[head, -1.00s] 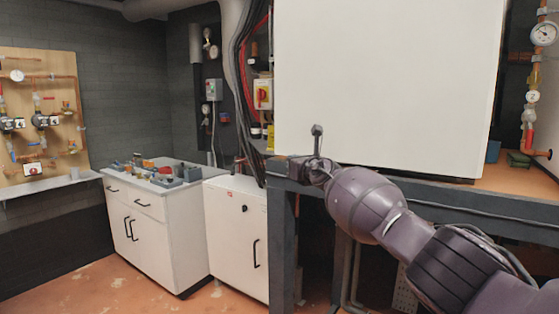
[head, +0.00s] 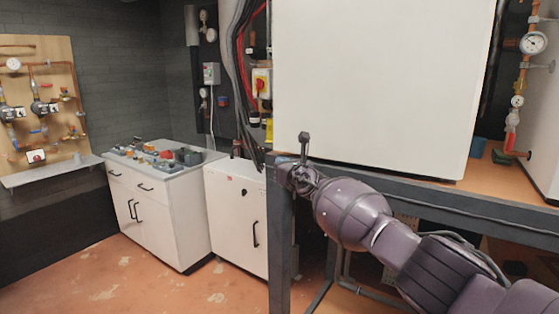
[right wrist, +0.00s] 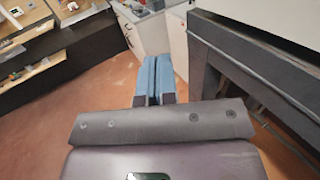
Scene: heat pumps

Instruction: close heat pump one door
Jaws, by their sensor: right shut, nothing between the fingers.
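A large white flat panel (head: 380,80), which looks like the heat pump's front or door, stands upright on a dark grey frame (head: 430,192). No handle or hinge shows on it, and I cannot tell whether it is ajar. My right gripper (head: 304,142) is in front of the panel's lower left corner; I cannot tell whether it touches. In the right wrist view its blue fingers (right wrist: 153,78) are pressed together with nothing between them. My left gripper is in neither view.
A white cabinet (head: 237,215) and a counter unit (head: 150,210) with small parts on top stand left of the frame. A wooden pipe board (head: 45,75) hangs at the far left. Pipes with gauges (head: 533,43) are at the right. The orange floor (head: 130,280) at front left is clear.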

